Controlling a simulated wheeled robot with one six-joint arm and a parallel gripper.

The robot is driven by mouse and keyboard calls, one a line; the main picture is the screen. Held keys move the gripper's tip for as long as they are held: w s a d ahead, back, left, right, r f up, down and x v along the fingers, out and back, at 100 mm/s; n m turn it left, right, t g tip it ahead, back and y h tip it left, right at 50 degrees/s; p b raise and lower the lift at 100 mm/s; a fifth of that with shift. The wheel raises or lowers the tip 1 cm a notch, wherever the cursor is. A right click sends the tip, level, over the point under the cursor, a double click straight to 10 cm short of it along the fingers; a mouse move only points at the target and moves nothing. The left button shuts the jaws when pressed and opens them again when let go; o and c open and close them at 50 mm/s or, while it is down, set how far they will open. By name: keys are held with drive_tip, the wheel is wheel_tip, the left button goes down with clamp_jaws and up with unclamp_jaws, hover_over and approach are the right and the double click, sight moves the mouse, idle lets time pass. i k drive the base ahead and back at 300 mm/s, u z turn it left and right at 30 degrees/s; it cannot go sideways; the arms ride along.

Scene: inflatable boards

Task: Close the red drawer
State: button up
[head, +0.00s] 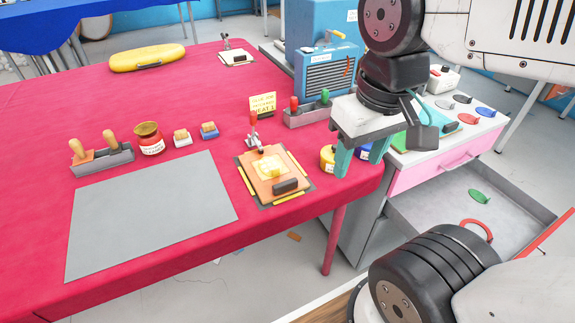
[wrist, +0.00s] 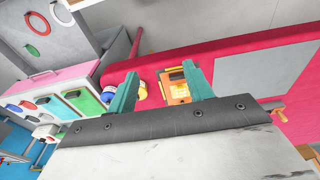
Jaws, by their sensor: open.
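The red drawer (head: 548,236) is pulled out low on the cabinet at the right in the head view. Its interior is grey, and a red front edge shows at the far right. The drawer interior also shows at the upper left of the wrist view (wrist: 75,48). My gripper (head: 361,160) is open with teal fingers, above the table's right edge and left of the drawer, apart from it. Nothing is between the fingers (wrist: 160,88).
A pink panel (head: 440,168) is on the cabinet above the open drawer. Several coloured discs lie on the cabinet top (head: 452,131). The red table (head: 100,115) holds a clamp board (head: 272,175), jars, a grey mat (head: 150,215) and a blue box (head: 325,75).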

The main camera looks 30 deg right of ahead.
sight(515, 219)
drive_tip(key=u, duration=0.6)
drive_tip(key=k, duration=1.25)
drive_tip(key=z, duration=2.1)
drive_tip(key=i, duration=0.5)
